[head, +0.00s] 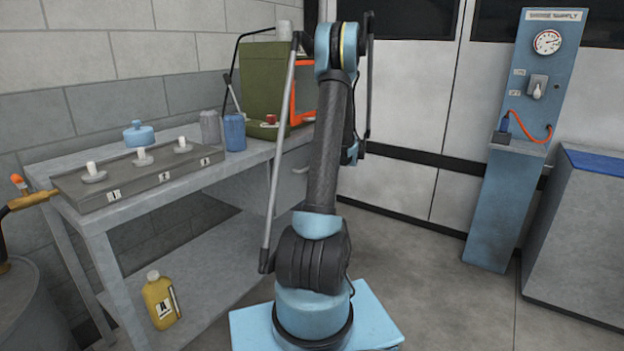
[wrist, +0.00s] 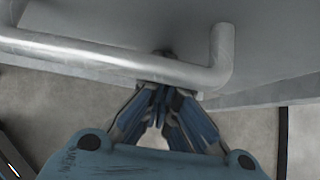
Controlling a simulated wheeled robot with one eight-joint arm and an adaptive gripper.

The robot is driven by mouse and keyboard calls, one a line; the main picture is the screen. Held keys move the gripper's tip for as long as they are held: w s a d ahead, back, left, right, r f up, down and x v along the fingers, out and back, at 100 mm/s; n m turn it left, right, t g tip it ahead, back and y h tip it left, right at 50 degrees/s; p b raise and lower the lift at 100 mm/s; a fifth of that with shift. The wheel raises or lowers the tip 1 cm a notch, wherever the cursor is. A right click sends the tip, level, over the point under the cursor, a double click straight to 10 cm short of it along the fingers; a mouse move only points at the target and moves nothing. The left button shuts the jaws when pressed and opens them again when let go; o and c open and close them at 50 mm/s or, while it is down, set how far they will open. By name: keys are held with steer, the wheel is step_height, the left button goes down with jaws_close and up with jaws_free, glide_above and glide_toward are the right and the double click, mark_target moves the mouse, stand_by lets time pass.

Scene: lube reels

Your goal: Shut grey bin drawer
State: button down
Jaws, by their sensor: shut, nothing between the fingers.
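In the wrist view, a bare metal bar handle (wrist: 110,60) crosses a smooth grey face (wrist: 285,35), which looks like the drawer front. The handle bends back to the face at its right end. My gripper (wrist: 164,86) is shut and empty, its blue fingers brought together. The fingertips are at the handle's lower edge and partly hidden by it; I cannot tell whether they touch the handle or the face.
A grey workbench (head: 180,225) stands at the left, with a box with white knobs (head: 140,180), a blue jar (head: 139,134) and a green case (head: 262,85) on it. A yellow bottle (head: 160,300) stands low down. A blue supply post (head: 490,215) and grey cabinet (head: 580,250) stand right.

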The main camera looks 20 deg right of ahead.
steer(key=shift+w+a+r, duration=0.1)
steer(key=shift+w+a, duration=0.15)
steer(key=shift+w, duration=0.05)
steer(key=s+d+r, duration=0.7)
steer(key=s, duration=0.2)
steer(key=s+a+r+n+g+h, duration=0.1)
steer(key=s+a+r+n+g, duration=0.15)
steer(key=s+a+n, duration=0.6)
steer(key=s+a+r+n+g+h, duration=0.1)
steer(key=s+a+r+n, duration=0.35)
steer(key=s+a, duration=0.7)
steer(key=s+a+f+n+h, duration=0.1)
steer(key=s+a+f+n, duration=0.2)
steer(key=s+n, duration=0.2)
steer(key=s+a+f+n+g+h, duration=0.1)
steer(key=s+a+f+n, duration=0.1)
steer(key=s+n, duration=0.3)
steer(key=s+a+f+n+h, duration=0.1)
steer(key=s+a+f+n, duration=0.2)
steer(key=s, duration=0.8)
steer(key=a+n, duration=0.1)
steer(key=n, duration=0.1)
steer(key=shift+f+n, duration=0.3)
steer(key=shift+n, duration=0.1)
